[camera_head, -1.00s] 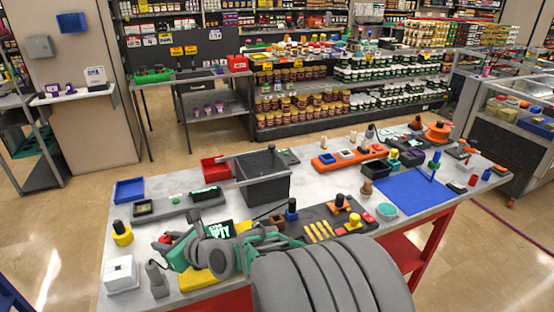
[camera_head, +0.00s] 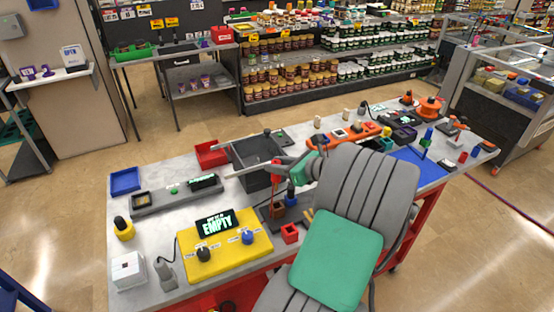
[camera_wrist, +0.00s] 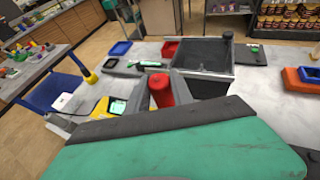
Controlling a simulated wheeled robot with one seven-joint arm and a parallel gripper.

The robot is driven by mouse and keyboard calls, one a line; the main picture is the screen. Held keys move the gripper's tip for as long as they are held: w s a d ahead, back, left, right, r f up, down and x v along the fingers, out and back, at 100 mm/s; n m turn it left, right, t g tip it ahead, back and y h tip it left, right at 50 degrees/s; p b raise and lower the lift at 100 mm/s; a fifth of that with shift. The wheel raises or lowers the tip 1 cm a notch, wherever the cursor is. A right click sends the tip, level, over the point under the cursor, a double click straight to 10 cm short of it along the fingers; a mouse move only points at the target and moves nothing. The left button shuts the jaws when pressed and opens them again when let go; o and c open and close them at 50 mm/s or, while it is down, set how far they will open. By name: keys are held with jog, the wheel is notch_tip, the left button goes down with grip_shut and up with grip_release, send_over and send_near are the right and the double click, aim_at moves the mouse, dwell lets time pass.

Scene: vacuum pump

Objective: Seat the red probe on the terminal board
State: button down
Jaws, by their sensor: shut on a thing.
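My gripper (camera_wrist: 160,92) is shut on the red probe (camera_wrist: 160,85), a red cylinder standing between its two grey fingers in the wrist view. The probe's lower end is hidden in the wrist view.
A dark grey bin (camera_head: 250,165) stands just behind my gripper. A yellow panel (camera_head: 225,265) with an "EMPTY" display is front left. A red tray (camera_head: 210,154) and a blue tray (camera_head: 125,181) are at the back left. An orange board (camera_head: 345,136) is at the back right.

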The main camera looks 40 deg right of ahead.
aim_at(280, 180)
jog(key=shift+f+b, duration=1.35)
jog(key=shift+f, duration=0.35)
jog(key=shift+f+b, duration=0.7)
jog(key=shift+b, duration=0.25)
jog(key=shift+f+p, duration=0.1)
jog(key=shift+p, duration=0.35)
jog(key=shift+f, duration=0.4)
jog(key=shift+s+p, duration=0.1)
jog(key=shift+p, duration=0.55)
jog(key=shift+f+p, duration=0.15)
jog(key=shift+p, duration=0.35)
jog(key=shift+f, duration=0.5)
jog(key=shift+f+b, duration=0.45)
jog(key=shift+f, duration=0.25)
jog(key=shift+f, duration=0.4)
